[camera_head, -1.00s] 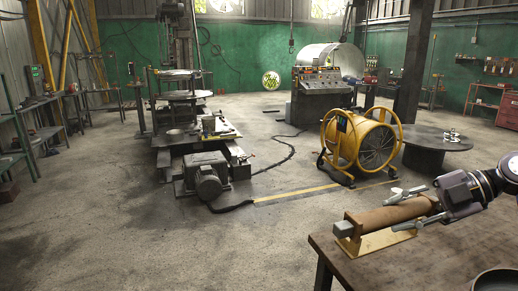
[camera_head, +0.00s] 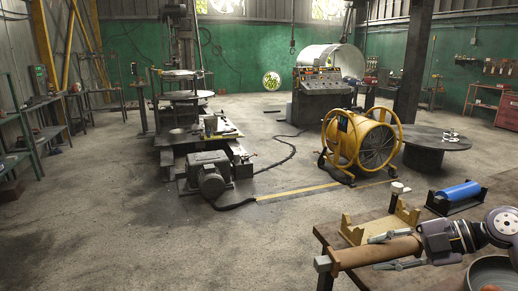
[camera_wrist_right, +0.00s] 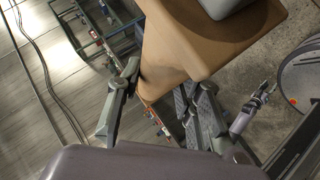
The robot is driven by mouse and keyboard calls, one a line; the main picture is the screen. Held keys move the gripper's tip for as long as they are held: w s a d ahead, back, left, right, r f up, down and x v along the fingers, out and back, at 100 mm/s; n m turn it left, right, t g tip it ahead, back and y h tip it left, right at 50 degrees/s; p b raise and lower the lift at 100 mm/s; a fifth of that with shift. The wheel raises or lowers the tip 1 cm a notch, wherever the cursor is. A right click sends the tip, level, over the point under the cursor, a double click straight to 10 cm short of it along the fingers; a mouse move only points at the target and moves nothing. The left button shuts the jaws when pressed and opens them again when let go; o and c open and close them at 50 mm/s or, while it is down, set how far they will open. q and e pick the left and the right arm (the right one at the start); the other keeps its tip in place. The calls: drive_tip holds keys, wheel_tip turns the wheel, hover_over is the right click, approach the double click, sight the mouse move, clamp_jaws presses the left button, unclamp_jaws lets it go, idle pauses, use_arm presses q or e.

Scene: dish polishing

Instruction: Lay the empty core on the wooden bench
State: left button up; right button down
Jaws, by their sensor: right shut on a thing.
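The empty core is a brown tube (camera_head: 375,252) with a grey square piece at its left end. My right gripper (camera_head: 388,252) is shut on it, one finger on each side. The core is held level along the near left part of the wooden bench (camera_head: 331,237), in front of the wooden cradle (camera_head: 375,225). Its grey end reaches the bench's left edge. I cannot tell whether it touches the bench top. In the right wrist view the brown tube (camera_wrist_right: 205,45) fills the space between my fingers.
A blue roll (camera_head: 460,190) lies in a dark cradle behind my right gripper. A small white item (camera_head: 398,188) stands by the wooden cradle. A round dark pan (camera_head: 492,272) is at the lower right. A yellow fan (camera_head: 360,143) stands on the floor beyond the bench.

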drive_tip(key=s+a+f+m+t, duration=0.1)
drive_tip(key=s+a+f, duration=0.2)
drive_tip(key=s, duration=0.3)
drive_tip(key=s+a+f+m+t+h, duration=0.1)
drive_tip(key=s+a+f, duration=0.3)
drive_tip(key=s+f, duration=0.1)
drive_tip(key=shift+s+a, duration=0.15)
drive_tip(key=shift+s, duration=0.4)
drive_tip(key=shift+s+f, duration=0.25)
drive_tip(key=shift+f, duration=0.15)
